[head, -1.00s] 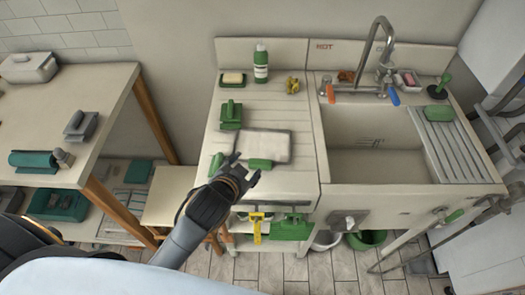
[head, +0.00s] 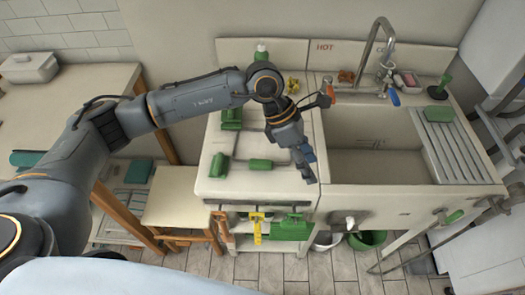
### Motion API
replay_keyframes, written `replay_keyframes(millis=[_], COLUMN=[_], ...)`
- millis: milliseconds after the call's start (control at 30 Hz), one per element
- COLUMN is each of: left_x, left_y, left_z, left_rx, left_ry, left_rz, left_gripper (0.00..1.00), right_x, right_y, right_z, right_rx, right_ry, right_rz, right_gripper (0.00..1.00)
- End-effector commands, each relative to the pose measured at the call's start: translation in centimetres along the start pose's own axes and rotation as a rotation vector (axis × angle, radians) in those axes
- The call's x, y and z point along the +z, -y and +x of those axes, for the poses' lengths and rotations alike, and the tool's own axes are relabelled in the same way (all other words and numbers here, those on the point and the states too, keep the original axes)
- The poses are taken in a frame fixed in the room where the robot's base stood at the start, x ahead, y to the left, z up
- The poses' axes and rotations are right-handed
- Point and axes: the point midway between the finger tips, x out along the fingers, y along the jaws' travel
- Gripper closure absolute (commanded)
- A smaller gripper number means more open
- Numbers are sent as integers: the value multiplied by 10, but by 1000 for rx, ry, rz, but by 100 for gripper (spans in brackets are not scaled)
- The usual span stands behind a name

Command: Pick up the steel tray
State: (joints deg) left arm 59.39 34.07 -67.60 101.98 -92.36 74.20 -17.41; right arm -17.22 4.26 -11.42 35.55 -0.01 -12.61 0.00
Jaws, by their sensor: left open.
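A flat, pale rectangular piece that may be the steel tray (head: 251,146) lies on the counter left of the sink. Its colour blends with the counter, and my left arm hides its right part. My left gripper (head: 304,168) hangs over the counter's right side, near the sink edge and right of the pale piece. Its fingers point down, open, with nothing seen between them. Whether the fingers touch the counter cannot be told. My right gripper is not in view.
Green items, including a green block (head: 261,164), lie around the pale piece. The sink (head: 375,165) is on the right with a tall tap (head: 385,35) behind it. A ribbed drainboard (head: 447,150) is further right. A wooden stool (head: 178,195) stands left of the counter.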

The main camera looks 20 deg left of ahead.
Motion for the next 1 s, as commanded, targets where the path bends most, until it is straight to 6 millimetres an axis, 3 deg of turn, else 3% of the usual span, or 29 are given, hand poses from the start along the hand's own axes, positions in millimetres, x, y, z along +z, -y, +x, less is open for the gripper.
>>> replay_keyframes(millis=[33, 133, 233, 333, 700, 1000], left_x=[-25, -66, -90, -102, -133, -142], left_y=[-22, -51, -66, -72, -86, -93], left_z=[-17, -48, -71, -79, -26, -5], left_rx=[70, 163, 217, 237, 234, 236], left_ry=[-129, -334, -458, -513, -517, -515], left_rz=[16, 23, 16, 9, 8, 9], left_gripper=[45, 45, 45, 45, 45, 45], right_x=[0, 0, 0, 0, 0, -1], right_y=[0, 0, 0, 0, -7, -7], right_z=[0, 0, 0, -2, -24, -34], right_rx=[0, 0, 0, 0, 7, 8], right_ry=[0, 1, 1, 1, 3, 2], right_rz=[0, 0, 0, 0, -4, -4], right_gripper=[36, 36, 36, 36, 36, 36])
